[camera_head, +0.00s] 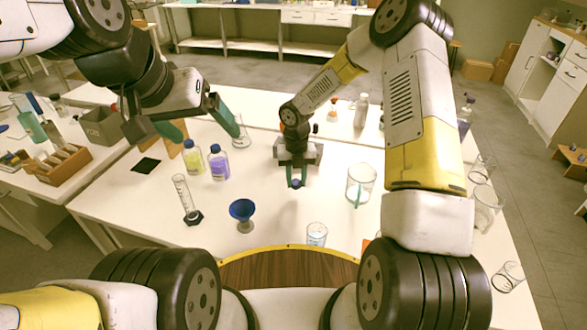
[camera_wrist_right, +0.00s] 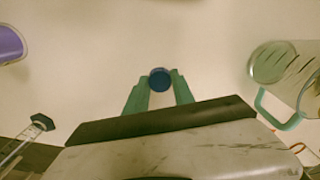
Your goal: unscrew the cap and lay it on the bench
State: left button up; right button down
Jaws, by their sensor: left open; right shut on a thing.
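My right gripper (camera_head: 296,180) points down over the white bench (camera_head: 265,165), right of the bottles. In the right wrist view its green fingertips (camera_wrist_right: 160,88) are closed on a small round dark blue cap (camera_wrist_right: 160,78). The cap also shows in the head view (camera_head: 296,184); whether it touches the bench is unclear. A bottle with yellow liquid (camera_head: 193,159) and a bottle with purple liquid (camera_head: 219,165) stand upright on the bench's left half. My left gripper (camera_head: 200,123) is open and empty above and behind the bottles.
A measuring cylinder (camera_head: 183,194) and a blue funnel (camera_head: 242,212) stand in front of the bottles. A glass beaker (camera_head: 361,182) is right of my right gripper, and a smaller glass (camera_head: 316,234) is nearer the front edge. The bench around the cap is clear.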

aim_at(296, 182)
jog(key=shift+f, duration=2)
jog(key=shift+f, duration=0.1)
jog(key=c, duration=1.1)
grip_release()
jog(key=shift+o, duration=0.2)
